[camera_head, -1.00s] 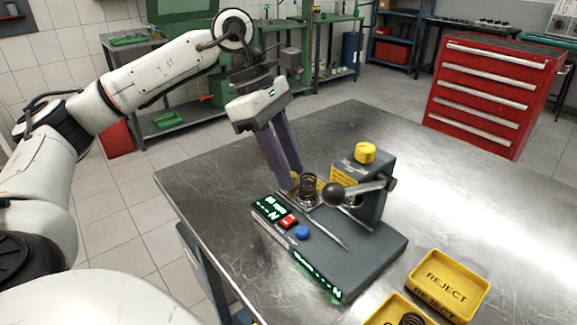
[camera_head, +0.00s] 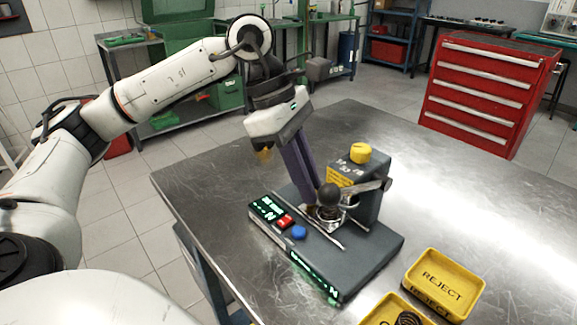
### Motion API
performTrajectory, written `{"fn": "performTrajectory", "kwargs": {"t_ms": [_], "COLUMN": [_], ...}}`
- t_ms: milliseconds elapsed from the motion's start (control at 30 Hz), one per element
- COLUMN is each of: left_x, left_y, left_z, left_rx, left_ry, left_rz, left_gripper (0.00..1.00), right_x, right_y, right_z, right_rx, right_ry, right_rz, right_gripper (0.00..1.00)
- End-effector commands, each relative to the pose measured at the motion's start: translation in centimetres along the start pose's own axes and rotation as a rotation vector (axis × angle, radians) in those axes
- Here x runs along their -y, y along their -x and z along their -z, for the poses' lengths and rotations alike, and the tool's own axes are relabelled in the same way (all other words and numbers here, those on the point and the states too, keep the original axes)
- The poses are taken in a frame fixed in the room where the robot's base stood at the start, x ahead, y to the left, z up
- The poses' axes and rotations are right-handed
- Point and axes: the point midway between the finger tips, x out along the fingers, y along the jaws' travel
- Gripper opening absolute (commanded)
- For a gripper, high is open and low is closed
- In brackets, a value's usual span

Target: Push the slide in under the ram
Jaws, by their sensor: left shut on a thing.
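The tester, a dark grey press with a base (camera_head: 375,252), stands on the metal table. Its ram housing (camera_head: 368,200) has a yellow knob on top and a lever (camera_head: 368,188) with a black ball end. My left gripper (camera_head: 312,205) reaches down from the upper left, its long purple fingers shut at the near-left side of the ram, on the slide's end. The slide (camera_head: 345,222) shows only partly, low beside the housing. My right gripper is out of view.
The tester's front carries a lit green display (camera_head: 267,208), a red button (camera_head: 285,221) and a blue button (camera_head: 299,232). A yellow REJECT tray (camera_head: 478,290) and another yellow tray (camera_head: 370,320) with a dark coil stand at right front. The table's right side is clear.

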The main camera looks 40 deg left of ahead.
Motion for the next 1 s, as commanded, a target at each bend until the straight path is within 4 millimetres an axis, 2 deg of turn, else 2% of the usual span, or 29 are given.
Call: {"fn": "performTrajectory", "kwargs": {"t_ms": [33,167,500,533,633,1000], "left_x": [0.6,1.4,1.7,1.7,1.7,1.5], "left_y": [-0.3,-1.0,-1.2,-1.2,-1.2,-0.6], "left_z": [-1.1,-2.5,-3.0,-3.0,-3.0,-2.9], "left_rx": [0.001,0.001,0.005,0.005,0.005,0.002], "left_ry": [-0.007,-0.002,-0.002,-0.002,-0.002,0.001], "left_rz": [0.001,-0.001,0.001,0.001,0.002,-0.003], "left_gripper": [0.00,0.00,0.00,0.15,0.32,0.32], "right_x": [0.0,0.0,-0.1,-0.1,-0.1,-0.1], "right_y": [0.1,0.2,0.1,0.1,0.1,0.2], "right_z": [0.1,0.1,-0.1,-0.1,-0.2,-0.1], "right_rx": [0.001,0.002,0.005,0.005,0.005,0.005], "right_ry": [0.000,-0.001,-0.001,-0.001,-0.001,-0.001], "right_rz": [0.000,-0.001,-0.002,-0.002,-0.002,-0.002], "right_gripper": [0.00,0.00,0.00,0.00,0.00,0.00]}}
